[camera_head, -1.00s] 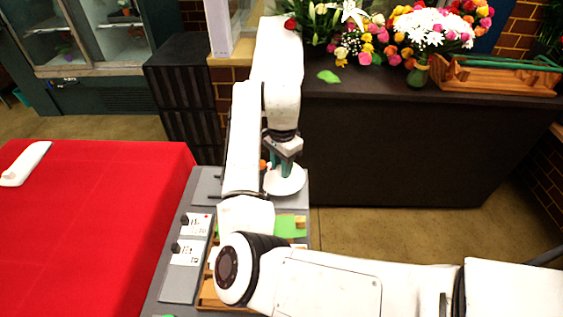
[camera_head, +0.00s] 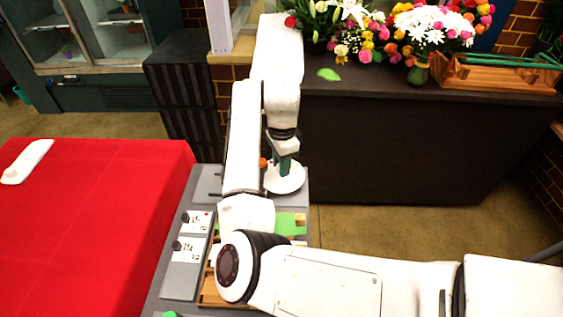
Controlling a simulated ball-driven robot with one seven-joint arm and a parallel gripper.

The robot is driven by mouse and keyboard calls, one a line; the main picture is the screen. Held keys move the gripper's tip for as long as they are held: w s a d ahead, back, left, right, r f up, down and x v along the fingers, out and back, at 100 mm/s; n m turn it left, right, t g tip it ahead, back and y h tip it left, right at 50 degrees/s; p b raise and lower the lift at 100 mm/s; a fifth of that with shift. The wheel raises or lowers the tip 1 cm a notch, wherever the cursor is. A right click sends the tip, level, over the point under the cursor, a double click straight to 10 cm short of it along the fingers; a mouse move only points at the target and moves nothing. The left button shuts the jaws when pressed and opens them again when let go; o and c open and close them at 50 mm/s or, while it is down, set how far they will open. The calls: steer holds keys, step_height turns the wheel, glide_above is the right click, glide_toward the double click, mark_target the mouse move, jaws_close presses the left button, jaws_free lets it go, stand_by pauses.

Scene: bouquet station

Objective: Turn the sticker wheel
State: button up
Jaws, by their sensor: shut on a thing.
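The sticker wheel appears to be the round white disc (camera_head: 287,183) at the far end of the grey station (camera_head: 178,272). A small orange piece (camera_head: 263,163) shows at its left edge. My gripper (camera_head: 284,168) points down over the disc, with its green fingers close together at the disc's upper middle. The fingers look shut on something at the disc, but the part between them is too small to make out. My arm hides the left part of the disc's surroundings and much of the station.
A red-covered table (camera_head: 90,225) lies to the left with a white roll (camera_head: 27,161) on it. White cards with black knobs (camera_head: 187,217) sit on the station. A dark counter (camera_head: 400,150) with flowers stands behind. Black crates (camera_head: 185,90) stand at back left.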

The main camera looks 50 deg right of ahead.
steer(key=o, duration=1.1)
steer(key=shift+c, duration=0.2)
step_height(320, 180, up, 11)
steer(key=shift+s+f, duration=0.1)
